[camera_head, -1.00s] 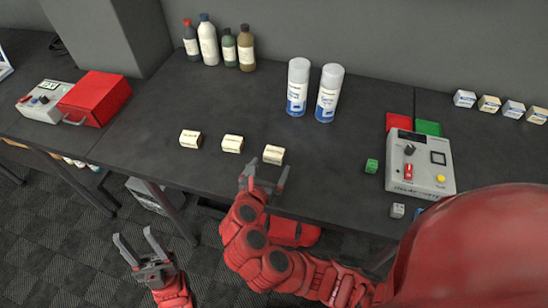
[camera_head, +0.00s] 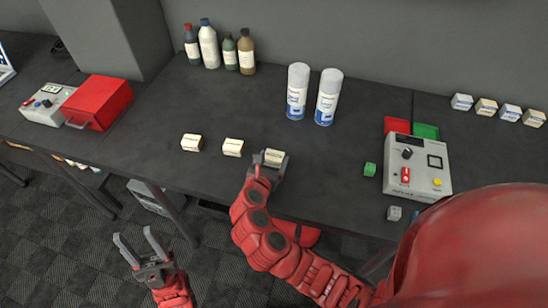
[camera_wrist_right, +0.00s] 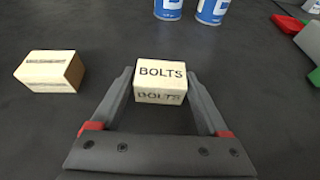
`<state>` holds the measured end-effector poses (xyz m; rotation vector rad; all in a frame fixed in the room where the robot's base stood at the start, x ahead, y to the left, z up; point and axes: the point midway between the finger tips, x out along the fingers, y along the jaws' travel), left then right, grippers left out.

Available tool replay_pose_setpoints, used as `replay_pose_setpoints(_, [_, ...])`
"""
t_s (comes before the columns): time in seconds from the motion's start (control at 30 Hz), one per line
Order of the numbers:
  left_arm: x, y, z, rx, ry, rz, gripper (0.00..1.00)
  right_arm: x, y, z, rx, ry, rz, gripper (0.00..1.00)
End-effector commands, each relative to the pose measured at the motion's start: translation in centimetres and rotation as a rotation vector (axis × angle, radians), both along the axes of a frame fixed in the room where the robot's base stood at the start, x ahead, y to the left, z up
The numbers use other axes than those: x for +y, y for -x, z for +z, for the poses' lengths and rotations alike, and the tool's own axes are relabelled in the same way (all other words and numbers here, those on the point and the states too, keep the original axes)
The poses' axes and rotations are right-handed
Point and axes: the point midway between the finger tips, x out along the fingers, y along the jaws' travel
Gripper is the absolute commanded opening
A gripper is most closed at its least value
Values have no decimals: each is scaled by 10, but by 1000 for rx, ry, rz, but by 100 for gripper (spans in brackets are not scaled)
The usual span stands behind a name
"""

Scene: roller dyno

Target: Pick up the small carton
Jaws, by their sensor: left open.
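Three small cream cartons stand in a row near the table's front edge: a left one (camera_head: 191,142), a middle one (camera_head: 233,147) and a right one (camera_head: 275,157). In the right wrist view the right one (camera_wrist_right: 161,81) reads "BOLTS", and another carton (camera_wrist_right: 50,71) lies to its left. My right gripper (camera_head: 268,162) is open, with its fingers on either side of the BOLTS carton and small gaps showing at the sides. My left gripper (camera_head: 141,245) is open and empty, in front of the table above the floor.
Two spray cans (camera_head: 298,92) stand behind the cartons, with several bottles (camera_head: 208,45) at the back. A red toolbox (camera_head: 97,102) is at left.

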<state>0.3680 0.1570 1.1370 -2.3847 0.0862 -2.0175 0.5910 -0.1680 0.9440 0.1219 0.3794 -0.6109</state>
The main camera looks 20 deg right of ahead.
Motion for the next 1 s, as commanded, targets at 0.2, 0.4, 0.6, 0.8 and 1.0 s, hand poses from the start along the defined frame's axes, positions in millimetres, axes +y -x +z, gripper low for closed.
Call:
replay_pose_setpoints(0.2, [0,0,0,0,0,0,50,0,0,0,0,0,0,37])
replay_pose_setpoints(0.4, [0,0,0,0,0,0,50,0,0,0,0,0,0,9])
replay_pose_setpoints(0.6, [0,0,0,0,0,0,50,0,0,0,0,0,-1,9])
replay_pose_setpoints(0.8, [0,0,-4,0,0,0,50,0,0,9,-1,0,-3,9])
replay_pose_setpoints(1.0, [0,0,-15,0,0,0,50,2,1,37,-8,-1,4,9])
